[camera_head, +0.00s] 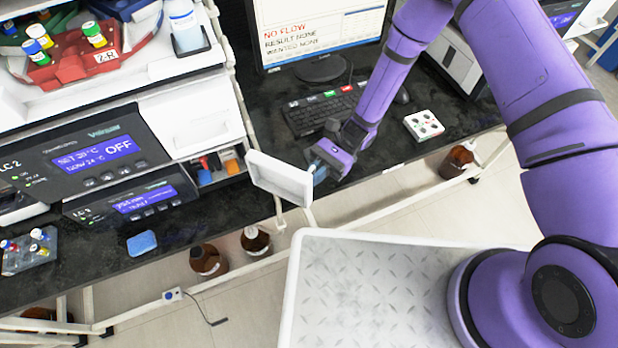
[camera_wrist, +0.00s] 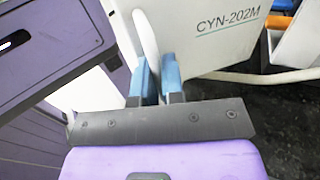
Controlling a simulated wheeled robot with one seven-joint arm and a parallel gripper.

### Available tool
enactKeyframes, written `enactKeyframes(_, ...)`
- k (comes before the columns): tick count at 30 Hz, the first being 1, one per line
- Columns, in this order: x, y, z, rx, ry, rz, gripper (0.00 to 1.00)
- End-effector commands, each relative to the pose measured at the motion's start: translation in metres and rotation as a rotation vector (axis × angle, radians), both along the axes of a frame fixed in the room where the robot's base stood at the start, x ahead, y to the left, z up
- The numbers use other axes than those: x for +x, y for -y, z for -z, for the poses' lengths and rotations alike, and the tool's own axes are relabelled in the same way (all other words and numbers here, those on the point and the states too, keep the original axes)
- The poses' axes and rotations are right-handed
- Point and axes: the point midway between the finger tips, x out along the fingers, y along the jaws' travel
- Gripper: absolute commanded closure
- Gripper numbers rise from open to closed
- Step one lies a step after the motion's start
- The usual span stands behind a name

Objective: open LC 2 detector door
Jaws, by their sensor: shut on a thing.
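The LC 2 detector (camera_head: 130,205) is the lower unit of the stack, with a lit blue display. Its white door (camera_head: 280,180) stands swung out from the front, over the bench edge. Inside the open bay, a blue part and an orange part (camera_head: 231,165) show. My gripper (camera_head: 318,168) is at the outer side of the door. In the wrist view, its blue fingertips (camera_wrist: 157,80) are shut on a white upright handle (camera_wrist: 146,40) beside a white panel marked CYN-202M (camera_wrist: 205,35). The grip itself is partly hidden in the head view.
Above the detector is a unit reading OFF (camera_head: 95,155). A keyboard (camera_head: 325,108), a monitor (camera_head: 320,35) and a white tray (camera_head: 424,125) are behind and right of my gripper. A blue block (camera_head: 142,243) lies on the bench. Brown bottles (camera_head: 208,260) stand below the bench edge.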

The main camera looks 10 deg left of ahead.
Motion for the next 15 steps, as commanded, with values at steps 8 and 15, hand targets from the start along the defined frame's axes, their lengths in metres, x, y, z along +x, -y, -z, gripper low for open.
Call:
enactKeyframes(8,0.002,-0.0001,0.0001,0.0,0.002,0.004,0.7)
enactKeyframes(15,0.0013,-0.0002,0.0,0.0,0.002,0.003,0.67)
